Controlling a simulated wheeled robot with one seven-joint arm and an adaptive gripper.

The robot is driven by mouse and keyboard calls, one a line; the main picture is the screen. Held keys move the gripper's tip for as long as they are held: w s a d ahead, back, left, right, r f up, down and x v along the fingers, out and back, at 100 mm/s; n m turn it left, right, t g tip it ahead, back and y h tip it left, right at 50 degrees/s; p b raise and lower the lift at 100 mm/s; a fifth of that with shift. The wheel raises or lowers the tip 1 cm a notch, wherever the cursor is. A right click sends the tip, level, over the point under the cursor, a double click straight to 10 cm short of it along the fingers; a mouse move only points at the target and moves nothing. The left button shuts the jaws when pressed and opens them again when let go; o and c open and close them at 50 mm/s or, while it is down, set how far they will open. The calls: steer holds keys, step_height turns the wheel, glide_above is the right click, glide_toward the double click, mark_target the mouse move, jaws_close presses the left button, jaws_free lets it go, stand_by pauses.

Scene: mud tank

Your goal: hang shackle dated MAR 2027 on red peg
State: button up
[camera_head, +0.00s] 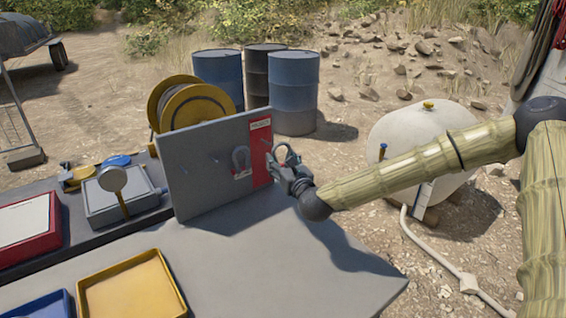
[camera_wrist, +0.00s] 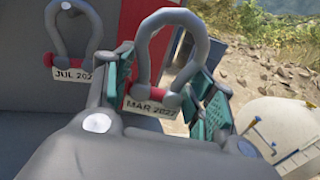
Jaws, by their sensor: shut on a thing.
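My gripper (camera_head: 288,172) is shut on a grey shackle (camera_head: 281,153) in front of the right edge of the peg board. In the wrist view the held shackle (camera_wrist: 143,53) stands bow up between the teal finger pads (camera_wrist: 165,92), and its tag reads MAR 2027. A second shackle (camera_head: 241,158) hangs on the grey part of the board; its tag in the wrist view (camera_wrist: 74,75) reads JUL 202, with the end cut off. The red strip (camera_head: 261,150) runs down the board's right side. I cannot make out the red peg clearly, or whether the held shackle touches it.
The grey board (camera_head: 205,180) stands upright on the grey bench (camera_head: 270,260), with bare pegs on its left. A white tank (camera_head: 420,150) stands beyond the bench.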

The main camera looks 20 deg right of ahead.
mark_target(263, 152)
steer(key=shift+w+a+f+p, duration=0.1)
steer(key=shift+w+a+p, duration=0.25)
steer(key=shift+w, duration=0.7)
steer(key=shift+w+a+f+p, duration=0.1)
steer(key=shift+w+a+p, duration=0.1)
steer(key=shift+w+a, duration=0.6)
steer(key=shift+w+a+f+p, duration=0.1)
steer(key=shift+w+a+p, duration=0.15)
steer(key=shift+w, duration=1)
steer(key=shift+w+a+f+b, duration=0.15)
steer(key=shift+w+f+b, duration=0.4)
steer(key=shift+b, duration=0.65)
steer(key=o, duration=1.2)
steer(key=shift+a, duration=0.1)
